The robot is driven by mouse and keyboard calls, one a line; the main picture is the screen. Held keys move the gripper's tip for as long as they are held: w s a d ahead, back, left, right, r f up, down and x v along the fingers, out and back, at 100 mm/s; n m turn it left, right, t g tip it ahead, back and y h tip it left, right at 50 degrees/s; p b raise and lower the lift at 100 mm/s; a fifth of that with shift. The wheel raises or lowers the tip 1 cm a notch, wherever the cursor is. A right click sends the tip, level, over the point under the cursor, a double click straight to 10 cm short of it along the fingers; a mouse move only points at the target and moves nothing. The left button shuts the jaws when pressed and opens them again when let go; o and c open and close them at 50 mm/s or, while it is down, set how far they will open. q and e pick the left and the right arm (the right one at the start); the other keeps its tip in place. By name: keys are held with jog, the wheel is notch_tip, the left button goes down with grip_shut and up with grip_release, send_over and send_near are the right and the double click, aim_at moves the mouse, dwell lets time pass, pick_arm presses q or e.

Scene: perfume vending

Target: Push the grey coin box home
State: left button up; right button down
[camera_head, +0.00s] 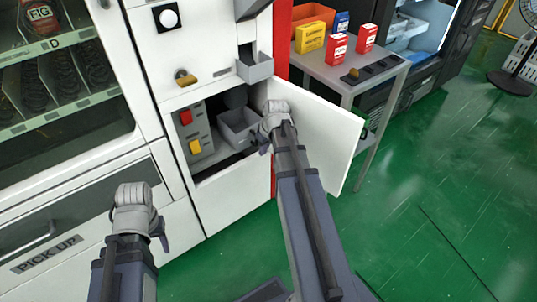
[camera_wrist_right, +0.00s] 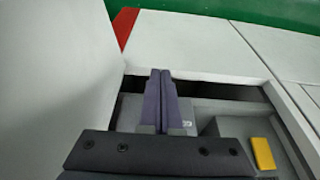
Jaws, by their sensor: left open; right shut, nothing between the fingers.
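The grey coin box (camera_head: 237,124) is an open-topped bin inside the lower compartment of the white vending machine. Its front reaches towards the compartment opening, and my right arm hides its right end. In the right wrist view, part of the grey coin box (camera_wrist_right: 128,112) shows around my fingers. My right gripper (camera_wrist_right: 160,73) is shut and empty, its fingers at the box; I cannot tell whether they touch it. In the head view my right gripper (camera_head: 265,135) is at the opening beside the open door. My left gripper (camera_head: 133,190) is open, low in front of the machine.
The white compartment door (camera_head: 325,140) stands open to the right of my right gripper. A panel with red and yellow buttons (camera_head: 195,131) is left of the box. A small grey tray (camera_head: 256,68) juts out above. A side table (camera_head: 385,85) stands right; green floor is clear.

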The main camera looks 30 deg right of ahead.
aim_at(251, 132)
pick_arm(q)
jog(key=shift+r, duration=0.1)
pick_arm(e)
jog(key=shift+w+r, duration=0.1)
jog(key=shift+w, duration=0.9)
jog(key=w, duration=0.6)
jog(key=shift+w+a, duration=0.25)
jog(key=shift+a, duration=0.05)
jog(key=shift+s, duration=0.1)
